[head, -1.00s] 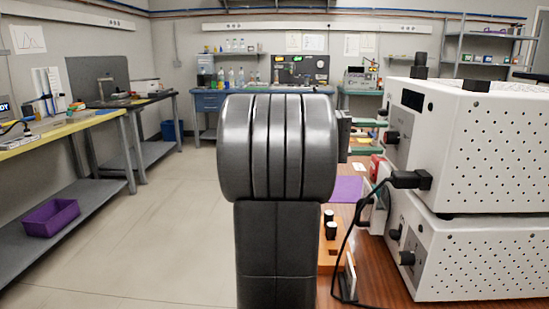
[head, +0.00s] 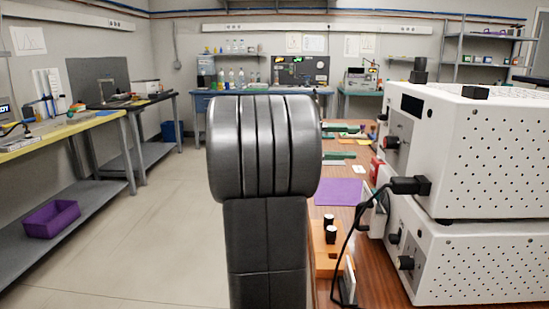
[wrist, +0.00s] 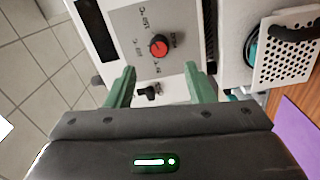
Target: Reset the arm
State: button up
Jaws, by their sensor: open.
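My arm (head: 264,150) stands dark grey and upright in the middle of the head view and hides part of the room behind it. My gripper (wrist: 161,75) shows in the wrist view with two green fingers spread apart and nothing between them. Beyond the fingers is a white instrument panel with a red and black knob (wrist: 159,46) and a small black switch. The knob shows between the fingertips, apart from them.
Two stacked white perforated boxes (head: 470,150) stand close on the right, with a black cable hanging in front. A wooden bench holds a purple mat (head: 339,191) and an orange block with black-capped vials (head: 328,245). Open floor (head: 150,220) lies to the left.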

aim_at(385, 142)
jog(key=d, duration=0.8)
jog(key=shift+s+d+r, duration=0.25)
jog(key=shift+s+d, duration=0.1)
jog(key=shift+a+r+n+p, duration=0.1)
jog(key=shift+a+n+p, duration=0.05)
jog(key=shift+n+p, duration=0.65)
jog(key=n+p, duration=0.3)
jog(key=p, duration=0.1)
jog(key=shift+n, duration=0.3)
jog(key=n+p, duration=0.5)
jog(key=p, duration=0.1)
jog(key=shift+n+p, duration=0.3)
jog(key=shift+p, duration=0.05)
jog(key=n+p, duration=0.6)
jog(key=p, duration=0.1)
jog(key=shift+n+p, duration=0.3)
jog(key=shift+f+n+p, duration=0.2)
jog(key=shift+n+p, duration=1.1)
jog(key=shift+n, duration=0.2)
